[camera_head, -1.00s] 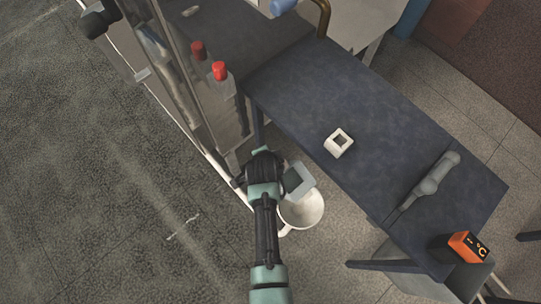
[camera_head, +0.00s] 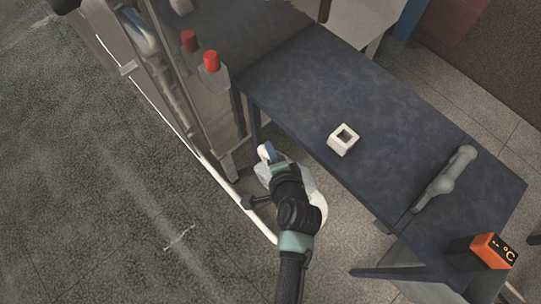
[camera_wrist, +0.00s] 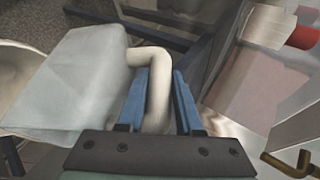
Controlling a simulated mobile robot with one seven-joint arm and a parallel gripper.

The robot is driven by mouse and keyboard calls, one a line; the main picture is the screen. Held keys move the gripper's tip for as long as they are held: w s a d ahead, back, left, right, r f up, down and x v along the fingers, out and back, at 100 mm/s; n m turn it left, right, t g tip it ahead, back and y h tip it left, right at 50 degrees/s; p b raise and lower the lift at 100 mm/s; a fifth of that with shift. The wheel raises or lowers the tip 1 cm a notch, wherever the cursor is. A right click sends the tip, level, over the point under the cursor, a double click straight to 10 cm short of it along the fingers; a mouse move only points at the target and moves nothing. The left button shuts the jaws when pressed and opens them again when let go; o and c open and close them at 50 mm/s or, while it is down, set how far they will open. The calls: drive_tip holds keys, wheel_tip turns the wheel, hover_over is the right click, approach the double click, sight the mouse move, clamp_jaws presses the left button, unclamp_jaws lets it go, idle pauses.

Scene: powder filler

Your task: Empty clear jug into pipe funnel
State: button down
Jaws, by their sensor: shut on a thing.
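My gripper (camera_wrist: 150,98) is shut on the pale handle (camera_wrist: 158,85) of the clear jug, with its blue fingers on either side. The jug (camera_wrist: 75,85) is a translucent box shape at the left of the wrist view. In the head view the jug (camera_head: 262,172) shows as a small pale patch beyond my wrist. The white funnel (camera_head: 319,196) is a round bowl beside and below my wrist, mostly hidden by it. In the wrist view the funnel (camera_wrist: 12,62) shows at the left edge, behind the jug. I cannot tell how far the jug is tilted or what it holds.
A dark table (camera_head: 400,130) stands to the right, with a white square ring (camera_head: 343,139) and a grey tool (camera_head: 445,178) on it. An orange display (camera_head: 494,250) is at the lower right. A glass-fronted machine and a red-capped bottle (camera_head: 213,72) stand at upper left.

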drive_tip(key=shift+s+d+f+t+y+b, duration=0.2)
drive_tip(key=shift+s+d+t+y+b, duration=0.5)
drive_tip(key=shift+b, duration=1.75)
drive_tip(key=shift+w+a+b, duration=0.1)
drive_tip(key=shift+a+b, duration=0.05)
drive_tip(key=shift+b, duration=0.2)
drive_tip(key=t+b, duration=0.1)
drive_tip(key=b, duration=0.1)
drive_tip(key=s+b, duration=0.1)
drive_tip(key=b, duration=0.1)
drive_tip(key=shift+d+f+m+t, duration=0.1)
drive_tip(key=shift+d+m+t, duration=0.25)
drive_tip(key=shift+m+t, duration=0.05)
drive_tip(key=shift+s+d+y+b, duration=0.15)
drive_tip(key=shift+y+b, duration=0.15)
drive_tip(key=shift+b, duration=0.55)
drive_tip(key=s+d+t+b, duration=0.1)
drive_tip(key=b, duration=0.3)
drive_tip(key=s+f+m+t+b, duration=0.1)
drive_tip(key=b, duration=0.3)
drive_tip(key=shift+s+d+t+y, duration=0.1)
drive_tip(key=shift+d+t+y, duration=0.2)
drive_tip(key=shift+d+y, duration=0.1)
drive_tip(key=shift+s+d+r+t+b, duration=0.15)
drive_tip(key=shift+s+t+b, duration=0.15)
drive_tip(key=shift+b, duration=0.85)
